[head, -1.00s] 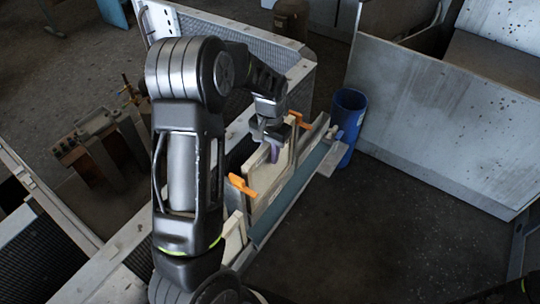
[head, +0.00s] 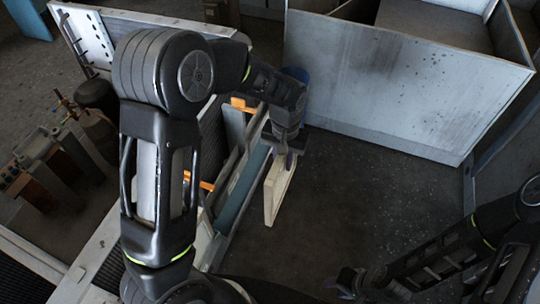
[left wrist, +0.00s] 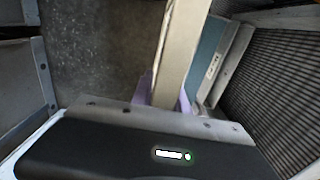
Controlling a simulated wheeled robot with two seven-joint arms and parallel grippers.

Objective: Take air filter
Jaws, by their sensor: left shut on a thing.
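The air filter (head: 278,193) is a flat, cream-coloured panel. It hangs roughly upright over dark floor, to the right of the blower housing's (head: 238,195) blue-grey ledge. My left gripper (head: 284,152) is shut on its top edge. In the left wrist view the filter (left wrist: 184,45) runs up between the two purple fingers (left wrist: 166,98). The housing has orange clips (head: 243,105) along its slot, partly hidden behind my left arm. My right gripper (head: 352,282) is low at the right, away from the filter; its jaws are too dark to judge.
A blue bin (head: 296,74) stands behind my left wrist, mostly hidden. A large grey metal panel (head: 400,80) rises at the back right. Machine parts (head: 60,160) stand at the left. The dark floor in the middle right is clear.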

